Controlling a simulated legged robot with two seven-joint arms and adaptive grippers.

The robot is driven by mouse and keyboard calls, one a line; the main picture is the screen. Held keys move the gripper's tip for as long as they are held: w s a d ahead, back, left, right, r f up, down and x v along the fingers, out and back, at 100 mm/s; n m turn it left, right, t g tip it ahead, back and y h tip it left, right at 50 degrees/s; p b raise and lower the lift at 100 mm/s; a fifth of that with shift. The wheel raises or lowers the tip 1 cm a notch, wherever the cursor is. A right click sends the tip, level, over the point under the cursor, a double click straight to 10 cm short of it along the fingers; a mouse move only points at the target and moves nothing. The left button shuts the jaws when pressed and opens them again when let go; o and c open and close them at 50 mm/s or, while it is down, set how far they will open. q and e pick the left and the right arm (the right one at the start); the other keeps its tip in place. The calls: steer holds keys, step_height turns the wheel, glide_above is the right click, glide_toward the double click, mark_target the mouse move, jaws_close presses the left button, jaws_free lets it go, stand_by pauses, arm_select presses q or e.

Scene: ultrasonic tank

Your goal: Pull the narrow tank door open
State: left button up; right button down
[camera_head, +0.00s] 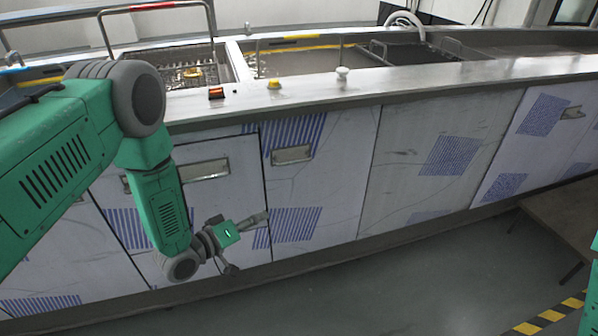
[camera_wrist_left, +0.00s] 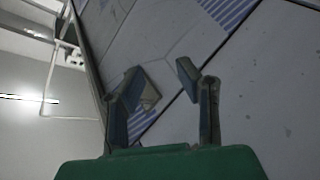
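The tank front (camera_head: 415,150) is a long row of flat steel door panels with blue striped patches. A narrower panel (camera_head: 335,190) right of centre has a recessed rectangular handle (camera_head: 292,155) near its top left. The panel to its left has a similar handle (camera_head: 204,170). Both panels look flush and shut. My left gripper (camera_head: 262,217) is low in front of the seam between these panels, below the handles. In the left wrist view its two fingers (camera_wrist_left: 158,82) are spread and empty, with a handle (camera_wrist_left: 150,93) visible beyond and beside one finger. My right gripper is out of view.
A low brown platform (camera_head: 570,220) is at the right. Grey floor in front is clear, with a yellow-black stripe (camera_head: 550,315).

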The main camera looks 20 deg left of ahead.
mark_target(297, 162)
arm_select(q)
steer(key=w+a+r+t+h+b, duration=0.1)
steer(key=w+a+r+t+h, duration=0.1)
steer(key=w+r+h, duration=0.3)
steer(key=b+x, duration=0.1)
steer(key=x, duration=0.3)
steer(key=r+b+x, duration=0.1)
steer(key=x, duration=0.3)
steer(key=b+x, duration=0.1)
steer(key=x, duration=0.3)
steer(key=shift+d+r+b, duration=0.25)
steer(key=shift+d+b, duration=0.1)
steer(key=shift+d, duration=0.1)
jaws_close()
